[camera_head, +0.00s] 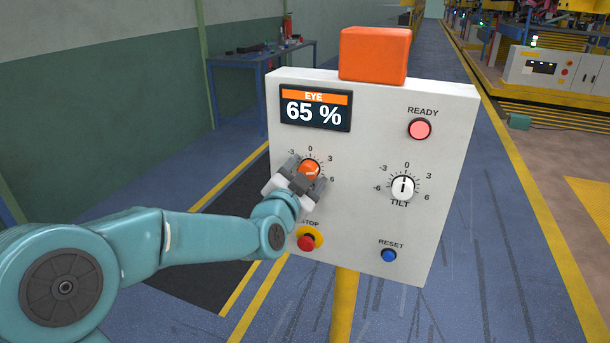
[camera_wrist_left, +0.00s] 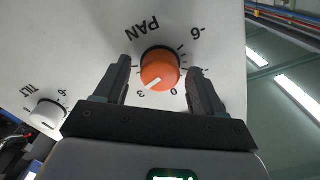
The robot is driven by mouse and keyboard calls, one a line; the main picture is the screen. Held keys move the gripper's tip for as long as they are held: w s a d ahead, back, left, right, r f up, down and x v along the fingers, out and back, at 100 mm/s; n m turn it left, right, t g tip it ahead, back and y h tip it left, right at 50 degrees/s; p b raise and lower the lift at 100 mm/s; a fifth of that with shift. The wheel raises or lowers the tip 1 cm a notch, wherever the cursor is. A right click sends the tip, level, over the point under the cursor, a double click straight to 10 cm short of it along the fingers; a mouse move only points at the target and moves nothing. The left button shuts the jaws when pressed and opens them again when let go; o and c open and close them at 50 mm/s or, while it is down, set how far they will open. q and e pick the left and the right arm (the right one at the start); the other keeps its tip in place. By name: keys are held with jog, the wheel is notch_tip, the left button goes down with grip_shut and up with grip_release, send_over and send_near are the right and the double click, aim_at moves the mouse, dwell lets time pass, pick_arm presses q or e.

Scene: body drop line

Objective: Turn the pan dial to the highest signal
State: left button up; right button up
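The orange pan dial (camera_head: 309,168) is on the upper left of the white control panel (camera_head: 365,225). In the left wrist view the dial (camera_wrist_left: 160,68) has a white pointer mark that points close to the 3. My left gripper (camera_head: 303,177) is at the dial, with one finger on each side of it. In the wrist view a narrow gap shows between the dial and each finger of the gripper (camera_wrist_left: 160,82), so it looks open around the dial. The display (camera_head: 315,109) reads EYE 65 %. My right gripper is in neither view.
The white tilt dial (camera_head: 403,187) is at the panel's right. A red READY lamp (camera_head: 419,129), a red stop button (camera_head: 306,242) and a blue reset button (camera_head: 389,255) are also on the panel. An orange box (camera_head: 375,54) tops it. A blue bench (camera_head: 262,62) stands behind.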

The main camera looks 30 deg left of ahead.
pick_arm(q)
jog(key=shift+s, duration=0.1)
jog(key=b+v, duration=0.2)
jog(key=v, duration=1.4)
jog(key=shift+d, duration=0.2)
